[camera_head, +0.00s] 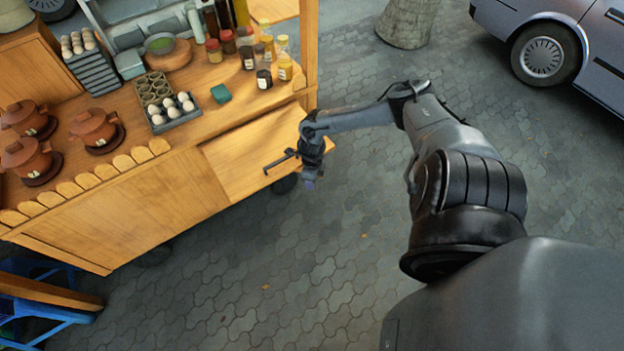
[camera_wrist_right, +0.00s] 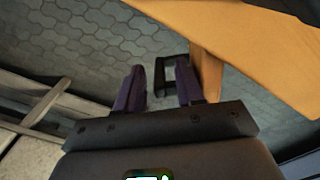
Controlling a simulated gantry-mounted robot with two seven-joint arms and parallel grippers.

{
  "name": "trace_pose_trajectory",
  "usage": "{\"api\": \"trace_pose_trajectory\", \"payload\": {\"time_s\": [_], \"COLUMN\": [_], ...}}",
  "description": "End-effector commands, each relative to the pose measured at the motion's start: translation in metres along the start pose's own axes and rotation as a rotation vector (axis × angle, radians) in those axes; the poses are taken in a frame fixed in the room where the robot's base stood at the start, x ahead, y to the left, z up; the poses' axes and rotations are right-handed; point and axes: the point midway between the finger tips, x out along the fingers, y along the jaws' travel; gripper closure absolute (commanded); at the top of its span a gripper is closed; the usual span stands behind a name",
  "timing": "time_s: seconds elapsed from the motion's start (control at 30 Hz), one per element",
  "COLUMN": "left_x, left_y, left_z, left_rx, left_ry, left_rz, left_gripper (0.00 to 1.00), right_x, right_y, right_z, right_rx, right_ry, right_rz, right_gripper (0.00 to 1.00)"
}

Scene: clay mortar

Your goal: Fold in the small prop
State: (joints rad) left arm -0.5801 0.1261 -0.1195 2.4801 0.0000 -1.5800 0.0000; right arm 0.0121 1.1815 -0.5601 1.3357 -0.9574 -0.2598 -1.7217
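A narrow wooden piece (camera_wrist_right: 207,62), apparently the small prop, projects from below the leaf. A dark squared loop (camera_wrist_right: 160,74), like a handle, shows beside it. My right gripper (camera_head: 311,182) is low at the leaf's outer edge. In the wrist view its two purple fingers (camera_wrist_right: 158,88) are apart, with the loop beyond or between them; contact cannot be told. In the head view the prop is hidden. My left gripper is out of view.
Bottles (camera_head: 265,60), an egg tray (camera_head: 172,112) and clay pots (camera_head: 93,127) stand on the cart top (camera_head: 120,95). The leaf is bare. Paved ground (camera_head: 260,270) is open in front. A car (camera_head: 560,40) and tree trunk (camera_head: 408,22) are behind.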

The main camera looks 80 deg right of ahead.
Motion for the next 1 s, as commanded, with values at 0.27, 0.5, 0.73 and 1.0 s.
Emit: {"api": "trace_pose_trajectory", "payload": {"time_s": [0.27, 0.5, 0.73, 1.0], "left_x": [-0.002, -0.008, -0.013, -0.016], "left_y": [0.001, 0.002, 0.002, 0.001], "left_z": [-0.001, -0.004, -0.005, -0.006], "left_rx": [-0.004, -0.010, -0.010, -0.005], "left_ry": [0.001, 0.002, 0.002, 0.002], "left_rz": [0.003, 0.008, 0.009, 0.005], "left_gripper": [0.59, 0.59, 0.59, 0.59], "right_x": [-0.008, -0.044, -0.082, -0.105], "right_y": [-0.001, -0.001, -0.001, 0.000], "right_z": [0.000, 0.000, 0.000, 0.000], "right_rx": [-0.001, -0.004, -0.003, -0.001], "right_ry": [-0.001, 0.000, 0.001, 0.001], "right_rz": [-0.002, -0.003, -0.003, -0.001], "right_gripper": [0.63, 0.63, 0.63, 0.63]}}
